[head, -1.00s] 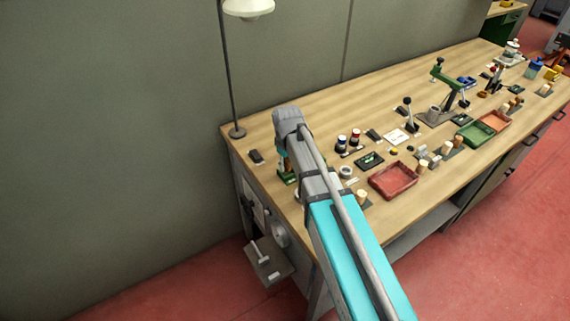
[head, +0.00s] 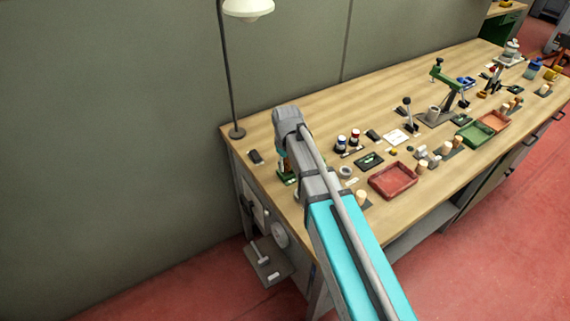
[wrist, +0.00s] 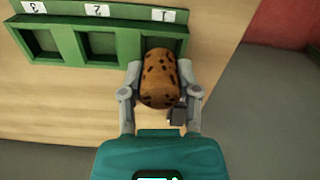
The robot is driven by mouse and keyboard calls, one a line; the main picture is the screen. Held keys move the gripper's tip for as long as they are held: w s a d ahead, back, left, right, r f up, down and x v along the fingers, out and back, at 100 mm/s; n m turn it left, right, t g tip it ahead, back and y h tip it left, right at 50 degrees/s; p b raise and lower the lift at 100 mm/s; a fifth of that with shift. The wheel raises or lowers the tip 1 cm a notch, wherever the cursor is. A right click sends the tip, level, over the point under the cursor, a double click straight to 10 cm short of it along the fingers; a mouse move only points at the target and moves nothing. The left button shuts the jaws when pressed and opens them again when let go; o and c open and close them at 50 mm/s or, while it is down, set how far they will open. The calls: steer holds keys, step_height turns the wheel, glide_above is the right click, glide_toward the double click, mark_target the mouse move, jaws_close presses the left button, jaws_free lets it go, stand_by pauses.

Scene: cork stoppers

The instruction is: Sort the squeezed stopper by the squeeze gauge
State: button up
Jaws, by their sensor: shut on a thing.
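My gripper (wrist: 160,70) is shut on a brown cork stopper (wrist: 159,88) with dark specks, seen in the wrist view. The stopper lies lengthwise between the two fingers. Its far end overlaps the compartment labelled 1 of a green rack (wrist: 68,43); I cannot tell whether it is inside or above it. The compartments labelled 2 and 3, to its left, look empty. In the head view my arm hides the gripper and stopper, and only part of the green rack (head: 286,178) shows. I cannot tell which device is the squeeze gauge.
A red tray (head: 393,194) and a pale stopper (head: 361,196) are right of my arm on the bench. Two small jars, a dark tray (head: 369,160) and a green lever press (head: 447,82) stand farther along. A lamp pole (head: 229,80) rises at the left bench end.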

steer(key=shift+f+b, duration=0.9)
steer(key=shift+f, duration=0.05)
stand_by(1.6)
steer(key=shift+s+f, duration=0.1)
steer(key=shift+s, duration=0.05)
steer(key=shift+s+b, duration=0.1)
steer(key=shift+b, duration=0.25)
steer(key=shift+c, duration=0.2)
steer(key=shift+f, duration=0.15)
steer(key=shift+c, duration=0.3)
steer(key=shift+o, duration=0.8)
steer(key=shift+f, duration=0.15)
steer(key=o, duration=1)
steer(key=shift+w, duration=0.2)
steer(key=shift+w, duration=0.1)
